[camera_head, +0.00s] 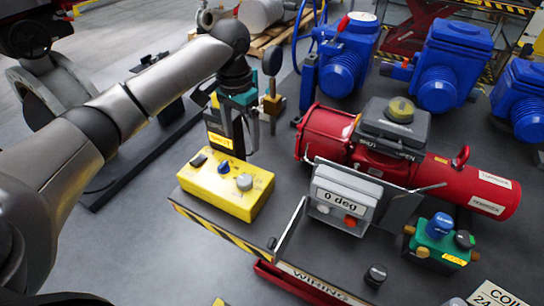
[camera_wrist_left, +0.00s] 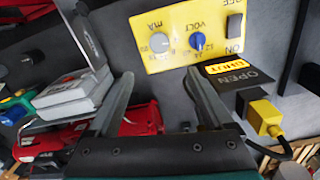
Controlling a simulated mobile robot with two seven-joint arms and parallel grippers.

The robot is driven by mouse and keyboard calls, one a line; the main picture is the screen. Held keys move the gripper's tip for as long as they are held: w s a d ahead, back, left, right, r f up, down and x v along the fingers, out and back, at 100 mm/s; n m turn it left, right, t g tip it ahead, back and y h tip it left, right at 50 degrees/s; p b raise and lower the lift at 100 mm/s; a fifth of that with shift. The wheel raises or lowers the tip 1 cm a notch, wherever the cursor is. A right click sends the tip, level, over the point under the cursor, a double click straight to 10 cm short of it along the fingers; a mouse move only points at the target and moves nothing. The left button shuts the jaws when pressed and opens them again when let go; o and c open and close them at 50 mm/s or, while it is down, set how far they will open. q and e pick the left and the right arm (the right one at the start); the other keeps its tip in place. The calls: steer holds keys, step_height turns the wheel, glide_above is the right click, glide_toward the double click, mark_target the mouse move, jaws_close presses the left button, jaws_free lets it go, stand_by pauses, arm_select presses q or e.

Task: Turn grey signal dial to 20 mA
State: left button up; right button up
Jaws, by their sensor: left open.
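The yellow signal box (camera_head: 212,193) lies on the dark bench top. Its round grey dial (camera_head: 245,182) sits on the top face at the right, beside a blue knob (camera_head: 224,167) and a black switch (camera_head: 199,160). In the left wrist view the grey dial (camera_wrist_left: 159,42) is beside the "mA" marking and the blue knob (camera_wrist_left: 197,40) beside "VOLT". The grey dial's setting is too small to read. My left gripper (camera_head: 239,148) is open and empty, behind the box and apart from the dial. In the wrist view its fingers (camera_wrist_left: 160,80) point towards the box. My right gripper is not in view.
A red actuator (camera_head: 325,130) stands to the right, with a grey display (camera_head: 340,200) reading "0 deg" in front. A small teal box (camera_head: 438,245) with knobs and a loose black knob (camera_head: 376,275) are further right. A brass fitting with a gauge (camera_head: 271,100) stands close to my left gripper.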

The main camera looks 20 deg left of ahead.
arm_select(q)
glide_above(245, 178)
step_height(245, 178, down, 5)
step_height(245, 178, down, 10)
steer(key=shift+r+b, duration=0.2)
steer(key=shift+b, duration=0.8)
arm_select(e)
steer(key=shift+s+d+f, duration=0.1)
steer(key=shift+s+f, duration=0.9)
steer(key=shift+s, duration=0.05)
arm_select(q)
steer(key=shift+c, duration=0.2)
jaws_close()
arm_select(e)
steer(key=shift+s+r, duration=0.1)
